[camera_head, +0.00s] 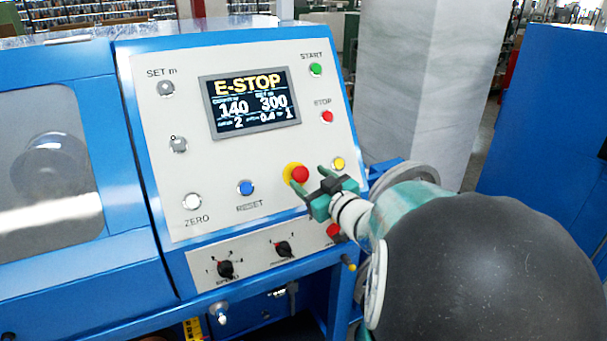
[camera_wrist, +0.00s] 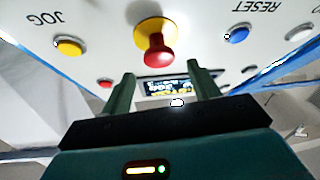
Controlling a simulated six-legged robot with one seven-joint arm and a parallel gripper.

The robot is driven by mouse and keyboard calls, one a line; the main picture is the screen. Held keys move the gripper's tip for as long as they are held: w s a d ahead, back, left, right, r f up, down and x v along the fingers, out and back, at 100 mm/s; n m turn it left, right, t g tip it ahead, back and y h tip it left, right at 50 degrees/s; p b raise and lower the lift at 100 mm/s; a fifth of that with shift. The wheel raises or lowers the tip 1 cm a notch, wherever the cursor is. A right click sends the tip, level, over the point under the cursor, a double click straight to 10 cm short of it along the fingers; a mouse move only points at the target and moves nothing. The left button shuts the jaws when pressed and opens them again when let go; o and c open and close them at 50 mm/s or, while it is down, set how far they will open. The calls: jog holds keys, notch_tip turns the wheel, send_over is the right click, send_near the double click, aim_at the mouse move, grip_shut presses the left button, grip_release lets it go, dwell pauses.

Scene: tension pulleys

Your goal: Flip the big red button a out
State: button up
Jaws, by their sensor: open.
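The big red button (camera_head: 299,174) sits on a round yellow base (camera_head: 289,171) on the pale sloped panel, below the display. In the wrist view the red button (camera_wrist: 158,52) stands out from its yellow base (camera_wrist: 153,28), beyond the fingertips and roughly centred between them. My gripper (camera_head: 309,179) is open beside the button at its right in the head view. In the wrist view the two green fingers of my gripper (camera_wrist: 160,72) are apart with nothing between them. I cannot tell whether a finger touches the button.
The display (camera_head: 250,102) reads E-STOP. A yellow button (camera_head: 338,163), a blue RESET button (camera_head: 245,188), a red STOP button (camera_head: 327,116) and a green START button (camera_head: 316,69) are near. Black knobs (camera_head: 283,248) sit lower. A pale pillar (camera_head: 420,80) stands behind.

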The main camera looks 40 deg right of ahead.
jog(key=s+a, duration=0.1)
jog(key=s, duration=0.8)
jog(key=shift+a, duration=0.3)
jog(key=w+a+m+g+h, duration=0.2)
jog(key=w+a+m+g, duration=0.1)
jog(key=w+a+g, duration=0.4)
jog(key=s+a+f+n+g+y, duration=0.1)
jog(key=s+a, duration=0.4)
jog(key=a, duration=0.6)
jog(key=s+a+f+n+g+y, duration=0.1)
jog(key=s+a+f+g+y, duration=0.2)
jog(key=a, duration=0.8)
jog(key=shift+s+n+g+y, duration=0.4)
jog(key=shift+s+g+y, duration=0.2)
jog(key=shift+s, duration=0.65)
